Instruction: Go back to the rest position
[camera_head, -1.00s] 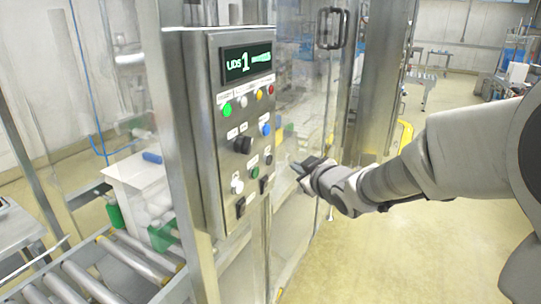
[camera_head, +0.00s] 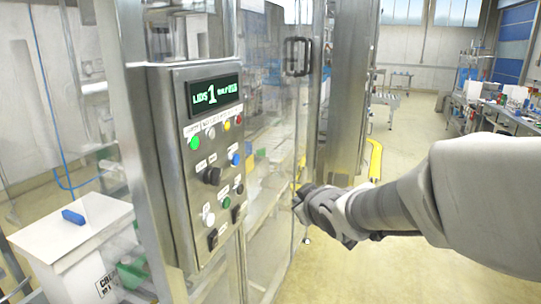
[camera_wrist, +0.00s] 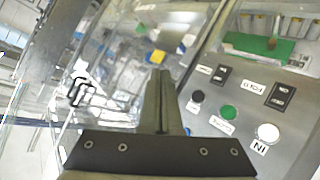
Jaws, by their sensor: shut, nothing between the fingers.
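My gripper (camera_head: 302,203) is at the end of my arm, which reaches in from the right of the head view. It is right of the control panel (camera_head: 172,215), apart from it, in front of the clear machine door. In the wrist view my gripper (camera_wrist: 162,75) shows its fingers together with nothing between them. The panel (camera_wrist: 250,95) fills the right of that view, with a green button (camera_wrist: 228,112), a black button (camera_wrist: 198,96) and a white button (camera_wrist: 267,132). In the head view the panel has a lit display (camera_head: 214,93) above several coloured buttons and switches.
The clear door has a black handle (camera_head: 297,56). A metal post (camera_head: 347,100) stands right of it, with a yellow piece (camera_head: 375,160) near the floor. A white box (camera_head: 70,235) stands lower left with a blue object (camera_head: 73,217) on top. Open floor (camera_head: 410,145) lies beyond my arm.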

